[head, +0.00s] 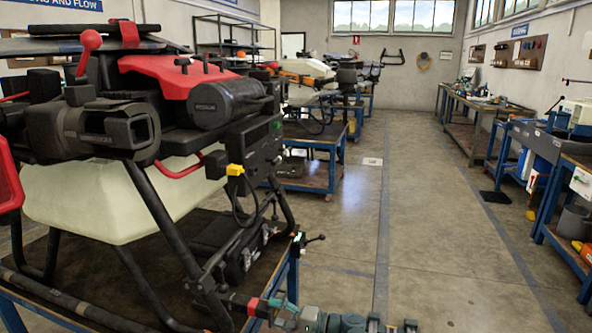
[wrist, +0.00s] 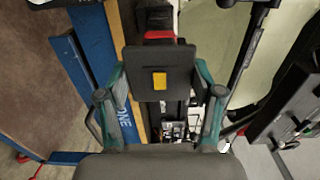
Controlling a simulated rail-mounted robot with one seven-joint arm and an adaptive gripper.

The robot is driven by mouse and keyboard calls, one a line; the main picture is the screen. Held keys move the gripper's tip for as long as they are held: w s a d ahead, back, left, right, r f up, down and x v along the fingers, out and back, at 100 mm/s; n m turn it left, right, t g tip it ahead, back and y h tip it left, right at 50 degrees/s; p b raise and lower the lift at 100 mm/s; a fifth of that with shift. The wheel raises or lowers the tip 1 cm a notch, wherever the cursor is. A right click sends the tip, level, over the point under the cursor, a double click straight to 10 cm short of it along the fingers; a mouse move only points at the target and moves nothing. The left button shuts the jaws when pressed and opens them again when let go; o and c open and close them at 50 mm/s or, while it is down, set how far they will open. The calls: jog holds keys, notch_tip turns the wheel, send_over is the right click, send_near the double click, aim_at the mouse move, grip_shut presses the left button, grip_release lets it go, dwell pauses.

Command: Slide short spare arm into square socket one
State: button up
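My gripper (head: 284,313) is at the bottom of the head view, just right of the drone's lower frame. In the wrist view its two teal fingers (wrist: 158,88) press on the sides of a dark block with a yellow patch, which seems to be the short spare arm (wrist: 135,70). A red band and a black piece show beyond the block. In the head view a red band (head: 256,307) shows left of the fingers, with a black piece beside the drone's leg. I cannot make out square socket one, nor tell whether the arm's tip is inside anything.
The spray drone (head: 125,200), with its pale tank, stands on a blue-framed table (head: 289,272) at left. A blue strip lettered "ONE" (wrist: 124,122) runs left of my gripper. Black drone legs (wrist: 248,45) are close on the right. The floor aisle (head: 425,220) is clear.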

jog(key=c, duration=1)
jog(key=shift+b+v, duration=0.75)
jog(key=shift+v, duration=3.15)
jog(key=shift+d, duration=0.1)
